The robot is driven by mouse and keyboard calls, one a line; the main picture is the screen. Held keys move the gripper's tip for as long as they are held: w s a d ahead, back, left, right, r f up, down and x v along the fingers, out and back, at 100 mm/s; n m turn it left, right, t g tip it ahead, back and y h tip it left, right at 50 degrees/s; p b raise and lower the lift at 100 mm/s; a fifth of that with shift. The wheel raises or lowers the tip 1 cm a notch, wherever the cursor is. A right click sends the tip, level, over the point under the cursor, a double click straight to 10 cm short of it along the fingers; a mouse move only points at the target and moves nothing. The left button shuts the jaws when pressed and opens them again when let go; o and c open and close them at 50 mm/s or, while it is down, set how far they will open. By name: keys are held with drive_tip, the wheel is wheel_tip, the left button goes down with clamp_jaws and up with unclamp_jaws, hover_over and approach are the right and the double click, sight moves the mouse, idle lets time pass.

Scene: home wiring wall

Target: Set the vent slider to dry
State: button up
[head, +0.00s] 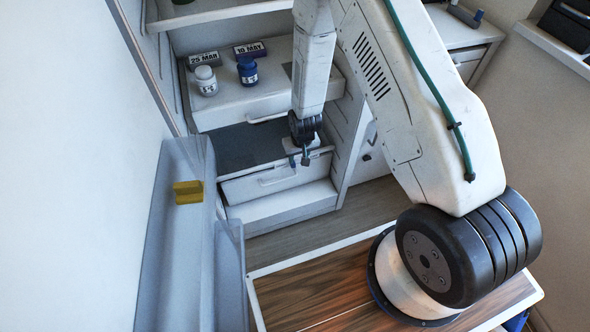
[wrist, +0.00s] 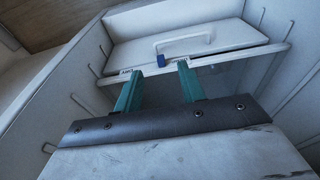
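The vent slider is a small blue tab (wrist: 161,60) on the pale front rail of a drawer or crisper box (wrist: 190,62). In the wrist view it stands just beyond my fingertips, between them. It also seems to show as a small blue spot in the head view (head: 292,160). A small label sits on the rail at each side of the tab, near each fingertip; I cannot read them, so I cannot tell which end is dry. My gripper (wrist: 158,70), with teal fingers, is open and empty; it is tiny in the head view (head: 305,157).
A handled drawer front (wrist: 185,42) lies behind the rail, with cabinet walls on both sides. In the head view, white (head: 206,80) and blue (head: 247,70) jars stand with date cards on an upper shelf. A yellow block (head: 188,192) sits in the door bin at left.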

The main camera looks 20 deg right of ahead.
drive_tip(key=w+f+t, duration=0.3)
drive_tip(key=f+t, duration=0.1)
drive_tip(key=f, duration=0.9)
drive_tip(key=t, duration=1.2)
approach(294, 166)
drive_tip(key=w, duration=0.8)
drive_tip(key=shift+w+a, duration=0.15)
drive_tip(key=shift+w, duration=0.05)
clamp_jaws()
